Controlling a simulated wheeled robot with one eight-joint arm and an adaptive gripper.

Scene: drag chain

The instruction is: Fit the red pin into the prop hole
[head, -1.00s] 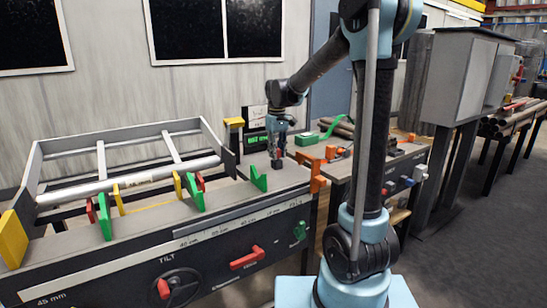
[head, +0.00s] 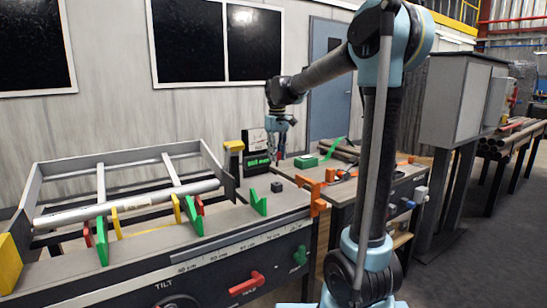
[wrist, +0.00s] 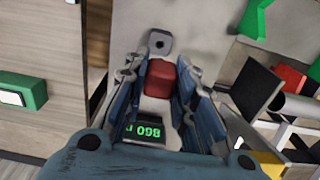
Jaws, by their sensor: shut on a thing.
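The red pin (wrist: 161,78) shows in the wrist view as a red block-like body between the fingertips of my gripper (wrist: 158,72). The fingers are closed on its sides. Its lower end is hidden. The prop (wrist: 160,42) is a small dark grey block with a round hole in its top, just beyond the pin in the wrist view. In the head view the prop (head: 277,187) stands on the grey bench top, with my gripper (head: 281,152) raised above it and apart from it.
A display with green digits (head: 257,162) stands behind the prop. A green V-shaped support (head: 258,202) is to the left and an orange clamp (head: 316,193) to the right. A pipe (head: 130,201) lies across green and yellow supports farther left.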

